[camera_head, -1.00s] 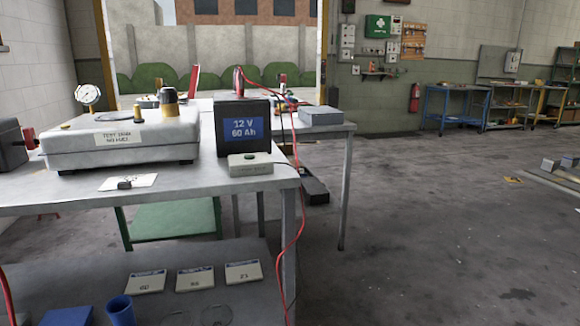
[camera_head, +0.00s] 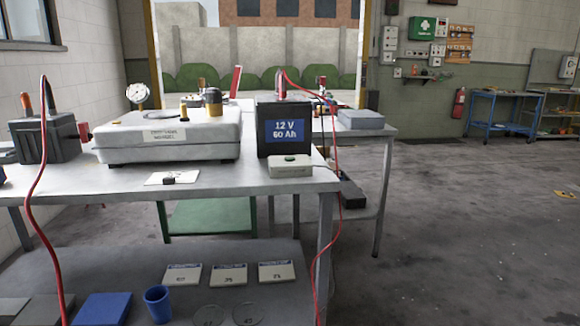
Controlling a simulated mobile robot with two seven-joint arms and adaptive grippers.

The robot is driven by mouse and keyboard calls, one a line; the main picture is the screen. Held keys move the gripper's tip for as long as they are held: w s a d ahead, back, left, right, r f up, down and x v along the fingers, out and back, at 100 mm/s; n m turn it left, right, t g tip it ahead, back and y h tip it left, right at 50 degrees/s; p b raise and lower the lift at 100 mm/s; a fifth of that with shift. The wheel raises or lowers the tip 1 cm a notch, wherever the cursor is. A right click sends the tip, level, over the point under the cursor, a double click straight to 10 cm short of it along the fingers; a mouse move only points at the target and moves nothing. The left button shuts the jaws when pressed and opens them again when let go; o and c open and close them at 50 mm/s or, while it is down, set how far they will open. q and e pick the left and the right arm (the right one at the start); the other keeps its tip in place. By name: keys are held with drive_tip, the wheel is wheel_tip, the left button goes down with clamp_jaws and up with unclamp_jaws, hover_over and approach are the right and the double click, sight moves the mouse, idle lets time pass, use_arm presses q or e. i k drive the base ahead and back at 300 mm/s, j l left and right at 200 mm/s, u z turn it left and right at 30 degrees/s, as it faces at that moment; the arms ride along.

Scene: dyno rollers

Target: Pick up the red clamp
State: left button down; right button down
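A small red piece (camera_head: 281,80) stands on top of the dark 12 V 60 Ah battery (camera_head: 270,140), with a red cable (camera_head: 334,165) running from it over the right table edge. At the far left, a dark box-shaped unit (camera_head: 48,140) carries an orange-red upright piece (camera_head: 49,97), and another red cable (camera_head: 42,175) hangs from there. Both red pieces are too small to tell for certain which one is a clamp. Neither of my grippers shows in this view.
The lower shelf holds a blue cup (camera_head: 157,304) and several labelled cards. Open floor (camera_head: 480,220) lies to the right.

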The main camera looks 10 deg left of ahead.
sight(83, 128)
drive_tip(key=u, duration=1.4)
drive_tip(key=i+j+z, duration=0.1)
drive_tip(key=z, duration=0.25)
drive_tip(key=j+z, duration=0.55)
drive_tip(key=z, duration=0.15)
drive_tip(key=j+z, duration=0.3)
drive_tip(key=j, duration=0.85)
drive_tip(key=k, duration=0.05)
